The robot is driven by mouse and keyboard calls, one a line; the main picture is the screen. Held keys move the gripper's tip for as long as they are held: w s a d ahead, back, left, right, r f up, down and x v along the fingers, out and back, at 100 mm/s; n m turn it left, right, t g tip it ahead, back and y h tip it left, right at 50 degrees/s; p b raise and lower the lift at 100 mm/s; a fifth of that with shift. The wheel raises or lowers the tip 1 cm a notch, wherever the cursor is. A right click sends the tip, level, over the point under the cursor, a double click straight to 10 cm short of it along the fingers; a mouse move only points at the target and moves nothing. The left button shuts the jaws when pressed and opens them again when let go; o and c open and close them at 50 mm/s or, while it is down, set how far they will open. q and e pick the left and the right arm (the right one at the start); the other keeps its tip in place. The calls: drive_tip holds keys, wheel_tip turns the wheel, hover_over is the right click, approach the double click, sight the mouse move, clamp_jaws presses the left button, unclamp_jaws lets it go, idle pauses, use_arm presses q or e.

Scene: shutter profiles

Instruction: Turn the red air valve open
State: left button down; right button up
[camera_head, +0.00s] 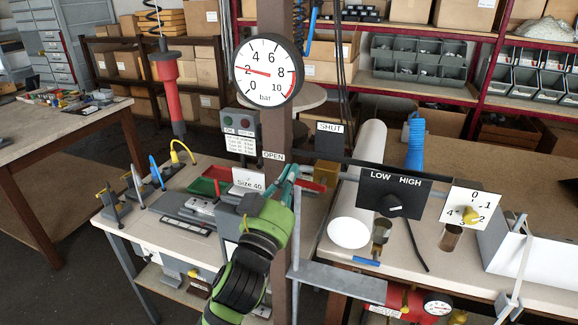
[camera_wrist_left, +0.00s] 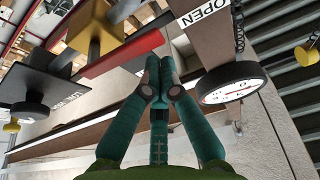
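The red valve handle (camera_head: 309,185) shows beside the post, partly hidden by my left gripper (camera_head: 291,176). Its brass valve body (camera_head: 326,173) is just right of it. In the left wrist view the red handle (camera_wrist_left: 125,52) is a flat bar across the brass body (camera_wrist_left: 95,32). My left gripper's teal fingers (camera_wrist_left: 159,78) are drawn together with nothing visible between them. In that view their tips are just below the bar's right end; I cannot tell whether they touch it. An OPEN label (camera_head: 273,156) and a SHUT label (camera_head: 329,128) flank the valve. My right gripper is not in view.
A round gauge (camera_head: 265,72) on the brown post (camera_head: 273,20) points near 2 bar. A black LOW/HIGH knob panel (camera_head: 390,194) and a white dial plate (camera_head: 470,213) stand to the right. The left bench (camera_head: 128,222) holds fixtures and colored trays.

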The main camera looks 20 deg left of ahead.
use_arm(q)
drive_tip(key=shift+f, duration=0.1)
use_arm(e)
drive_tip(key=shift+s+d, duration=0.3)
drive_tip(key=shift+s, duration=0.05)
use_arm(q)
drive_tip(key=shift+w, duration=0.1)
drive_tip(key=shift+a+f+n+y+b, duration=0.1)
drive_tip(key=shift+f+n+y+b, duration=0.6)
drive_tip(key=shift+n+b, duration=0.25)
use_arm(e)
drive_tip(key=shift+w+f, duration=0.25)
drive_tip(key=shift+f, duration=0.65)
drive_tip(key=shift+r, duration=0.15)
